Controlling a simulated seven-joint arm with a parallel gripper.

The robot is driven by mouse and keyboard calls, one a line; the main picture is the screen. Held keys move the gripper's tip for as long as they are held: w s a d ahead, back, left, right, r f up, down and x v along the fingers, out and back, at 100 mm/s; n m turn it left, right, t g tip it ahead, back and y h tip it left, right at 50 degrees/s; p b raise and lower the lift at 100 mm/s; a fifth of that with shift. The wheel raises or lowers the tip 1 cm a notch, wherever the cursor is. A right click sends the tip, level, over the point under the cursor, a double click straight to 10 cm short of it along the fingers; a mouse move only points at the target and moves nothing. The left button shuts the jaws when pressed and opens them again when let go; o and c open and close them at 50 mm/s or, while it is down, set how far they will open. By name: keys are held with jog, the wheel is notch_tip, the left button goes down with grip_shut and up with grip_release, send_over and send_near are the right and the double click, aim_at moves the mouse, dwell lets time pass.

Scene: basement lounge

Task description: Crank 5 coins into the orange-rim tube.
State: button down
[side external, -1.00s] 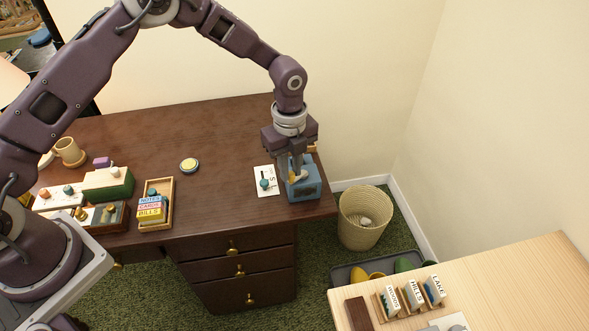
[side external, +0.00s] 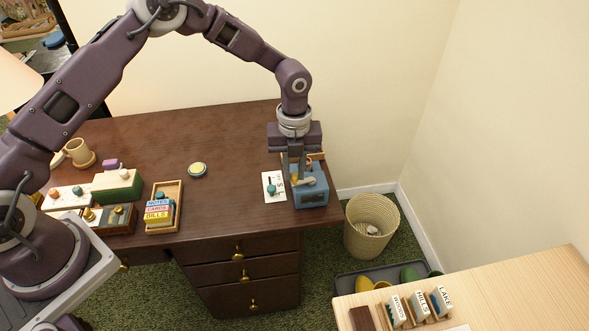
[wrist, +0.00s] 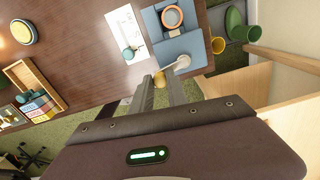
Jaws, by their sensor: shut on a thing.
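A blue box (side external: 312,190) stands near the right end of the brown desk, and it also shows in the wrist view (wrist: 187,47). A round tube with an orange rim (wrist: 172,16) sits on it. A pale crank arm (wrist: 182,62) reaches from the box to a yellow knob (wrist: 160,77). My gripper (side external: 295,179) is at this crank, its fingers (wrist: 160,84) shut on the yellow knob. A white card (side external: 268,181) with a 5 and a teal knob (side external: 271,189) lies left of the box. No coins can be made out.
A wooden tray with labelled cards (side external: 177,187), a yellow disc (side external: 197,169) and small boxes (side external: 118,186) are left on the desk. A wicker basket (side external: 371,226) stands off its right edge.

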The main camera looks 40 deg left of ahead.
aim_at(294, 174)
jog(key=c, duration=1.3)
grip_release()
notch_tip(294, 174, up, 7)
jog(key=shift+r, duration=0.1)
